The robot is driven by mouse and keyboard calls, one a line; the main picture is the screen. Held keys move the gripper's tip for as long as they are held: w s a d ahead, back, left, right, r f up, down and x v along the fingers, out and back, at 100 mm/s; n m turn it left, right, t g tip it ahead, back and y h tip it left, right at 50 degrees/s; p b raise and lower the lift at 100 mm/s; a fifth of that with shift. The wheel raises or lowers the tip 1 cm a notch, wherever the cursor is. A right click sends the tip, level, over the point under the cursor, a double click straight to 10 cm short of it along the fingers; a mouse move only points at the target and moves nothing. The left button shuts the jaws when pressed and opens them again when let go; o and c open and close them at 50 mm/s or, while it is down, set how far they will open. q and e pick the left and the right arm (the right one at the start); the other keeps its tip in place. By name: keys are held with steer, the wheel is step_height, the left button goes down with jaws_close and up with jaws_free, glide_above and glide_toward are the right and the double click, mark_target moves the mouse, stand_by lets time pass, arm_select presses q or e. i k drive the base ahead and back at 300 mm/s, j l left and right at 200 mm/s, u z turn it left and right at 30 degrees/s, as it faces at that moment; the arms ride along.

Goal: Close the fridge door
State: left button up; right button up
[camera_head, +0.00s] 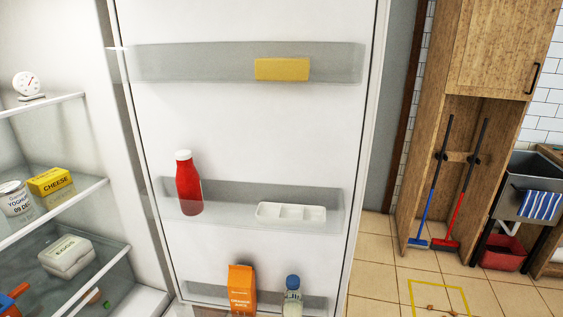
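The fridge door (265,135) stands open, with its white inner side facing me across the middle of the head view. Its clear door racks hold a yellow block (282,69), a red bottle (188,183), a white sectioned tray (290,213), an orange carton (241,289) and a small bottle (292,297). The fridge interior (75,140) is open at the left, with glass shelves. Neither of my grippers can be made out in this view.
Fridge shelves hold a yoghurt tub (14,198), a cheese box (50,181), an egg carton (66,257) and a dial thermometer (27,84). Right of the door are tiled floor (378,262), a wooden cabinet (500,50), a blue broom (427,200), a red broom (465,200) and a sink (529,190).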

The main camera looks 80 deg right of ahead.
mark_target(188, 67)
steer(key=k+l+u, duration=0.1)
steer(key=k+l, duration=0.2)
steer(key=l, duration=0.15)
steer(key=k+l, duration=0.3)
steer(key=l, duration=0.15)
steer(key=l+u, duration=0.05)
